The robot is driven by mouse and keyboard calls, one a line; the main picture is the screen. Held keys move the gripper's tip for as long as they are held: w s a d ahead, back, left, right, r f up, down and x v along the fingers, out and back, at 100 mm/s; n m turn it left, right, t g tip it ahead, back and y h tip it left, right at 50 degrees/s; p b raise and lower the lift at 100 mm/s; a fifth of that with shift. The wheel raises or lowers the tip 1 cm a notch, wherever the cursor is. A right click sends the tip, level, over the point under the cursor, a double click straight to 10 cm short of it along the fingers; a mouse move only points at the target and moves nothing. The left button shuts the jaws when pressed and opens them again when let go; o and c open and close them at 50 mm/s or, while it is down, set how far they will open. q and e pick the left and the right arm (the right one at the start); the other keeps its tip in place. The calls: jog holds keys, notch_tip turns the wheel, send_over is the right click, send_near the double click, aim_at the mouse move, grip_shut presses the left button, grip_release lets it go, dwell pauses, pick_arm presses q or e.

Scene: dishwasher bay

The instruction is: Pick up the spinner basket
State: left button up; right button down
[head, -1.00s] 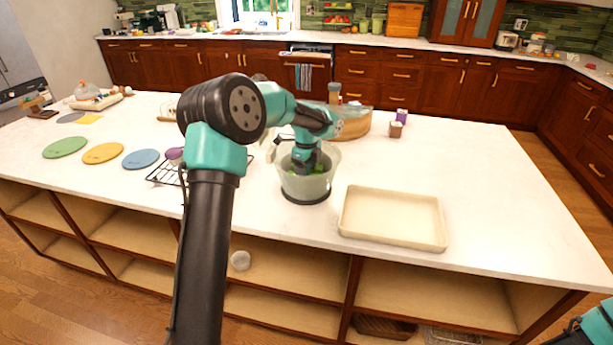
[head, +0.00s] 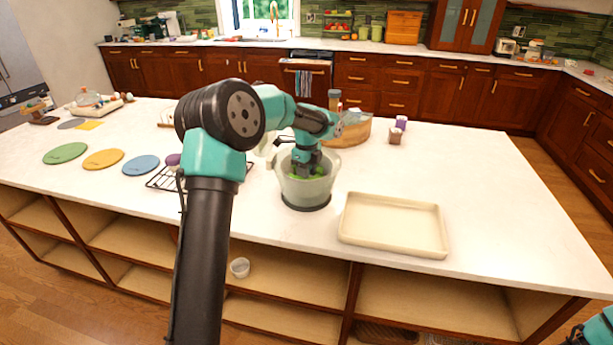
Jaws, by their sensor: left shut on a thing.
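A translucent pale spinner bowl (head: 305,193) with a dark base ring stands on the white island counter. Green leaves show inside it. My left gripper (head: 306,170) reaches down into the bowl from above, and its fingertips are shut inside it on the rim of the spinner basket. The basket is mostly hidden by the bowl wall and the gripper, so its outline is hard to tell. Only a teal part of my right arm shows in the lower right corner; its gripper is out of view.
An empty cream tray (head: 393,226) lies right of the bowl. A black wire rack (head: 166,180) is to its left, partly behind my arm. Blue (head: 141,162), orange (head: 103,159) and green (head: 66,153) discs lie further left.

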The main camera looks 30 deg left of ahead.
pick_arm(q)
notch_tip(320, 180, up, 8)
jog(key=shift+r, duration=0.15)
